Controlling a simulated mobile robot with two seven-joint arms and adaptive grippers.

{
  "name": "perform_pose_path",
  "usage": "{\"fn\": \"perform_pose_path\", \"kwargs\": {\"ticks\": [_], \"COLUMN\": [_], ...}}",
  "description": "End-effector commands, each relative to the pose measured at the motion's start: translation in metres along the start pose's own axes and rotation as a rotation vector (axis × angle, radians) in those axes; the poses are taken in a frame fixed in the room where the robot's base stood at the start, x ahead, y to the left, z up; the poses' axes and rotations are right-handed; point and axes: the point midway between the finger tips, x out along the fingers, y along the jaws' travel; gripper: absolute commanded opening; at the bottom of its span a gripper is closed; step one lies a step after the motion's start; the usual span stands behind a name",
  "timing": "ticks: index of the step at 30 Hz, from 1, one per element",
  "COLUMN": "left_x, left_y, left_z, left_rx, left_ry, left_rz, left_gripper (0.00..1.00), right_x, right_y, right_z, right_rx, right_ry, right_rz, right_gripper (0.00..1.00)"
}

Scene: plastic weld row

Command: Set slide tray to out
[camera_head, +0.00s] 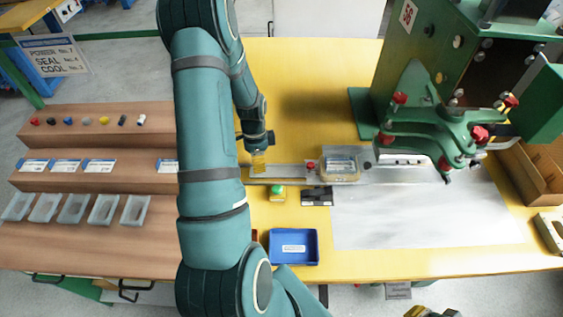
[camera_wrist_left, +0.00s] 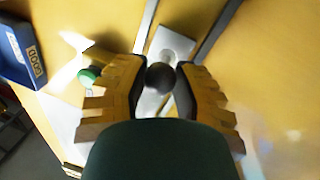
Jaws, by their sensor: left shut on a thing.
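My left gripper (camera_head: 258,166) is at the left end of a grey slide track (camera_head: 280,171) beside the green press. In the left wrist view the two tan-padded fingers (camera_wrist_left: 161,80) are closed around a dark round knob (camera_wrist_left: 159,76) on a light metal bar (camera_wrist_left: 172,45). The slide tray (camera_head: 355,176) carries a clear container (camera_head: 340,163) and sits at the right part of the track, left of the press opening. Only yellowish tips of my right gripper (camera_head: 430,312) show at the bottom edge of the head view.
A green press (camera_head: 440,65) with red-knobbed clamps stands at the right over a metal plate (camera_head: 410,220). A green button box (camera_head: 278,193), a black block (camera_head: 317,196) and a blue bin (camera_head: 293,258) lie in front of the track. Wooden steps (camera_head: 100,140) stand at the left.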

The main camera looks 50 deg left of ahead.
Motion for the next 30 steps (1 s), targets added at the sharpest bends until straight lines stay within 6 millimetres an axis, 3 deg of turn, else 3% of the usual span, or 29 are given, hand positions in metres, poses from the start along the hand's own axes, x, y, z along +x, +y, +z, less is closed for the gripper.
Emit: {"fn": "perform_pose_path", "kwargs": {"ticks": [3,9,25,26,27,28,30], "left_x": [0.0,-0.001,-0.001,-0.001,-0.001,-0.001,-0.001], "left_y": [-0.004,-0.007,-0.009,-0.009,-0.009,-0.009,-0.01], "left_z": [0.023,0.043,0.053,0.053,0.053,0.053,0.052], "left_rx": [-0.004,-0.002,-0.002,-0.003,-0.003,-0.003,-0.002], "left_ry": [-0.002,-0.002,-0.004,-0.004,-0.005,-0.004,-0.003], "left_rz": [0.003,0.004,0.003,0.003,0.003,0.003,0.002], "left_gripper": [0.0,0.0,0.0,0.37,0.51,0.62,0.62], "right_x": [0.001,0.002,0.002,0.002,0.002,0.002,0.002], "right_y": [0.001,0.001,0.001,0.001,0.001,0.001,0.001], "right_z": [0.0,0.0,0.0,0.0,0.0,0.0,0.0], "right_rx": [0.0,0.0,0.0,0.0,0.0,0.0,0.0], "right_ry": [0.001,0.001,0.001,0.001,0.001,0.001,0.001], "right_rz": [0.0,0.0,0.0,0.0,0.0,0.0,0.0], "right_gripper": [0.0,0.0,0.0,0.0,0.0,0.0,0.0]}}
